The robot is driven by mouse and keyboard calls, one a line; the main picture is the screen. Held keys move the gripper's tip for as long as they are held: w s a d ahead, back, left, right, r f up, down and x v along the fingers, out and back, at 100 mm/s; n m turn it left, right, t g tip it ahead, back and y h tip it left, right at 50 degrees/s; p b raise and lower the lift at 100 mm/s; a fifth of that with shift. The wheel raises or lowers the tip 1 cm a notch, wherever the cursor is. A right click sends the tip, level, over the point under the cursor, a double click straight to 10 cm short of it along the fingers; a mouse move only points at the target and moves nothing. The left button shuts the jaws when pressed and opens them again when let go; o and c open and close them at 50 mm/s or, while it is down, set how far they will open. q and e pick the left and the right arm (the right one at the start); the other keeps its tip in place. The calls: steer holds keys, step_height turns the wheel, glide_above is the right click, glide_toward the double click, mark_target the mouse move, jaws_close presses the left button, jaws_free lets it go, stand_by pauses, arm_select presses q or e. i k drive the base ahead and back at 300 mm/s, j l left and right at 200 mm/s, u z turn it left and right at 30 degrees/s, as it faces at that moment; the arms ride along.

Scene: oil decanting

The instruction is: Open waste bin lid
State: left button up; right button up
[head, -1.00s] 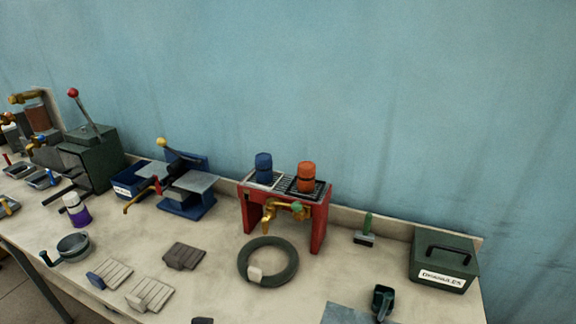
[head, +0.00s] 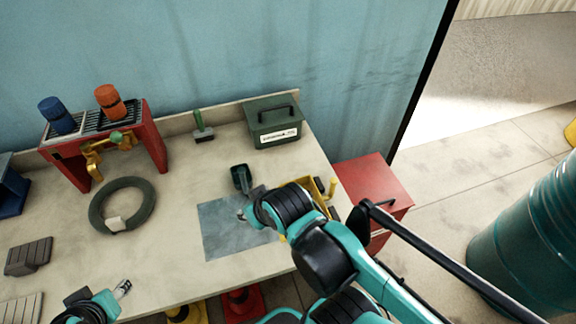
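A red box-shaped bin (head: 372,181), apparently the waste bin, stands at the right end of the workbench. Its flat red top looks shut, and my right arm hides part of its front. My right gripper (head: 243,214) is over the bench, above the grey sheet and left of the bin, well apart from the lid. Its fingers are too small and dark to tell open from shut. My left gripper (head: 123,288) is low over the front of the bench, far from the bin. Its finger opening is also unclear.
A green scoop (head: 240,177) and the grey sheet (head: 222,238) lie by my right gripper. A yellow object (head: 329,190) is partly behind my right arm. A green box (head: 273,125) stands at the back. A teal drum (head: 535,240) stands on the floor at right.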

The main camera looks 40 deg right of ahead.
mark_target(369, 176)
steer(key=z, duration=2.1)
steer(key=l+z, duration=0.25)
steer(key=l, duration=0.7)
